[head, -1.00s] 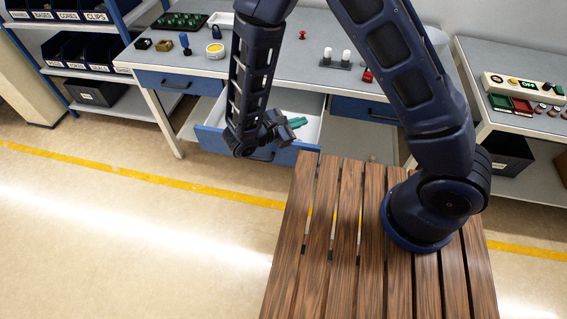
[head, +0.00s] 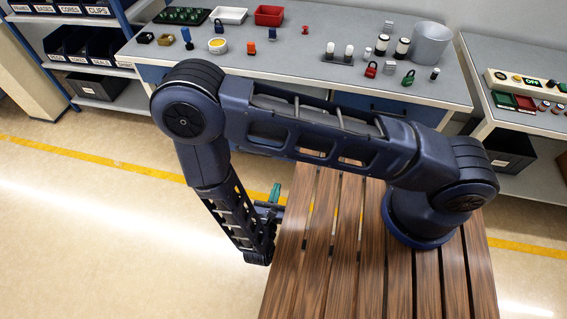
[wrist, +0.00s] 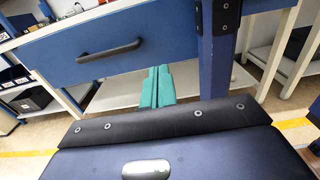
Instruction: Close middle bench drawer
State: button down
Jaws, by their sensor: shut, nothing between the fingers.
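In the wrist view a blue drawer front (wrist: 150,38) with a dark bar handle (wrist: 110,50) fills the upper left, seemingly the middle drawer. How far it stands out cannot be told there. In the head view my arm hides the place of the middle drawer. My gripper (head: 276,193) is low over the floor by the left edge of the slatted wooden top, pulled back from the bench. In the wrist view its teal fingers (wrist: 156,88) are together and empty, and they appear just below the drawer front's lower edge.
The bench top (head: 290,65) carries small parts, a red tray (head: 269,15) and a grey cup (head: 430,42). The slatted wooden top (head: 370,260) lies to the gripper's right. Open floor (head: 120,230) is to the left. A side bench (head: 520,115) stands at the right.

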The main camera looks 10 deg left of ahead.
send_near(285, 158)
jog(key=w+r, duration=0.1)
jog(key=w, duration=0.1)
jog(key=w+r, duration=0.3)
jog(key=w, duration=0.1)
jog(key=shift+w+d+r, duration=0.15)
jog(key=shift+w+d, duration=0.25)
jog(key=w, duration=3.2)
jog(key=shift+w, duration=0.15)
jog(key=shift+w+r, duration=0.15)
jog(key=shift+w, duration=0.3)
